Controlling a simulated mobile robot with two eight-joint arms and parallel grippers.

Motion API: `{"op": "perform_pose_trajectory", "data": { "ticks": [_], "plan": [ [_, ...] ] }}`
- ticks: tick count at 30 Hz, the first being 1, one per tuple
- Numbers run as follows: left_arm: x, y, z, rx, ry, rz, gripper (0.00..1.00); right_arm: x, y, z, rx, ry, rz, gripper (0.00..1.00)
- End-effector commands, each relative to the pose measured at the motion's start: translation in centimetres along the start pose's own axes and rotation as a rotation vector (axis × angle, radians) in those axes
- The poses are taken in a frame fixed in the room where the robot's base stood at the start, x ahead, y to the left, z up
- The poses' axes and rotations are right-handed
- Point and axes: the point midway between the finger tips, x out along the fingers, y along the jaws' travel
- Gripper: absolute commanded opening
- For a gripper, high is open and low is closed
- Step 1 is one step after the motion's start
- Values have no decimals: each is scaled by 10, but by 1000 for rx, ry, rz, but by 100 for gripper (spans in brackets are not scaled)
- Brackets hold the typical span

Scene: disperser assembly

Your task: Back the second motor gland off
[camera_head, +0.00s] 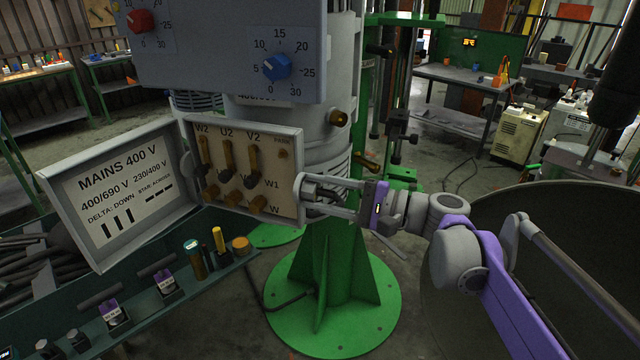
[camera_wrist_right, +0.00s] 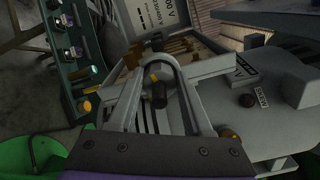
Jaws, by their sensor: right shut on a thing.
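The motor terminal box (camera_head: 290,146) is open, with brass terminals and links on its pale board. Its lid (camera_head: 112,190) hangs open to the left. My right gripper (camera_head: 312,190) is at the box's lower right side, shut on a fitting there that its fingers mostly hide. In the right wrist view a dark cylinder with a yellow end (camera_wrist_right: 159,92) shows between the fingers; I take it for the motor gland. My left gripper is not in view.
A grey control box with a red knob (camera_head: 141,21) and a blue knob (camera_head: 276,67) overhangs the terminal box. A green tray (camera_head: 228,268) with small parts stands below left. The green motor stand (camera_head: 335,315) is beneath, and a large dark vessel (camera_head: 500,215) is at right.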

Motion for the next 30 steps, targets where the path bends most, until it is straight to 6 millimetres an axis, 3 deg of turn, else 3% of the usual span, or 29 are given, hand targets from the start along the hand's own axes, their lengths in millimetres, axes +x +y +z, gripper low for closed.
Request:
{"op": "perform_pose_trajectory", "data": {
  "ticks": [15,30],
  "plan": [
    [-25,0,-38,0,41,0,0,0,0,0,-472,0,1,0],
    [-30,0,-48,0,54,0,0,0,3,-2,-706,1,0,0]
  ]
}}
